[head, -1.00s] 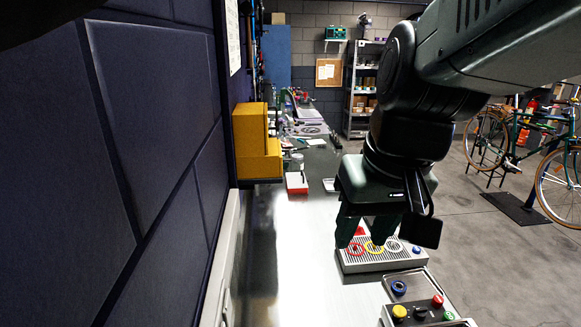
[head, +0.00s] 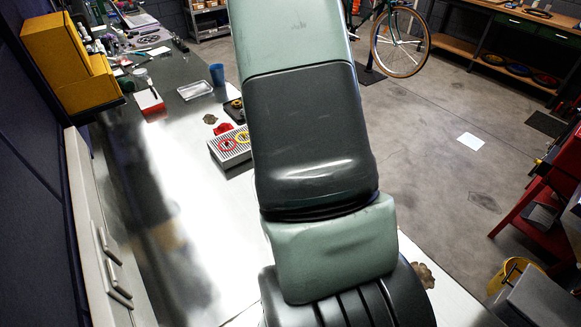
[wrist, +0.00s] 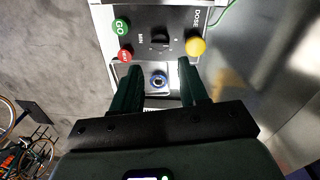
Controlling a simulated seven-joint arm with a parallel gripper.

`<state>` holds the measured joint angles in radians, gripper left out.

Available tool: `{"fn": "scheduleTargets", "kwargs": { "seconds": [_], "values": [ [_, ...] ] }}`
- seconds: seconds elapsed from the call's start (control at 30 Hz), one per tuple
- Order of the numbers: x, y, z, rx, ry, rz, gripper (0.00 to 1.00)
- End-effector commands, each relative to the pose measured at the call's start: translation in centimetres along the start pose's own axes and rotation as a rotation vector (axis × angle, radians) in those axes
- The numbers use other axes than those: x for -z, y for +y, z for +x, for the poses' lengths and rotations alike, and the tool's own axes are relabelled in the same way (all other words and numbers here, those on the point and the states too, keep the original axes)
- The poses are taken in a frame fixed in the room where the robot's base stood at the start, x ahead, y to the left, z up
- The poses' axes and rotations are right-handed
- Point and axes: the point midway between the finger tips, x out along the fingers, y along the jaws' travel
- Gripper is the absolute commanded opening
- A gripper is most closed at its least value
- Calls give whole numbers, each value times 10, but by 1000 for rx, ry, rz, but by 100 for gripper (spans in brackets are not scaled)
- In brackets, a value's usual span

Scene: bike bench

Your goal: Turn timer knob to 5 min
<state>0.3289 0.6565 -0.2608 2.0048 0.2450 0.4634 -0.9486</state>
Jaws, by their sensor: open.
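In the wrist view a black control panel (wrist: 173,20) lies at the top, with a small dark knob (wrist: 159,38) at its middle beside the lettering MIN. This looks like the timer knob; its pointer setting is too small to read. My gripper (wrist: 159,68) is open, its two dark fingers pointing up the picture toward the panel. The knob lies beyond the fingertips, roughly midway between them, and nothing is held. In the head view my arm hides the panel, the knob and my gripper.
A green GO button (wrist: 121,26), a red button (wrist: 125,55) and a yellow button (wrist: 195,46) by the word DOSE surround the knob. A ribbed tray (head: 232,158) with coloured rings stands on the metal bench (head: 190,220).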

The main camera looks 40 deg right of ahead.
Motion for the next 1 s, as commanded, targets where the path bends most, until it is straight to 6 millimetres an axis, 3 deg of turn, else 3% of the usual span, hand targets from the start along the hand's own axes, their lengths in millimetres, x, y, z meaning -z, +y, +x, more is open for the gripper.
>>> {"fn": "scheduleTargets", "kwargs": {
  "seconds": [0.3,0.5,0.9,1.0],
  "values": [
    [-1,-1,61,4,-4,1,43],
    [-1,-1,86,2,-2,1,43],
    [0,-1,94,1,0,1,43],
    [0,-1,94,1,0,1,30]
  ]
}}
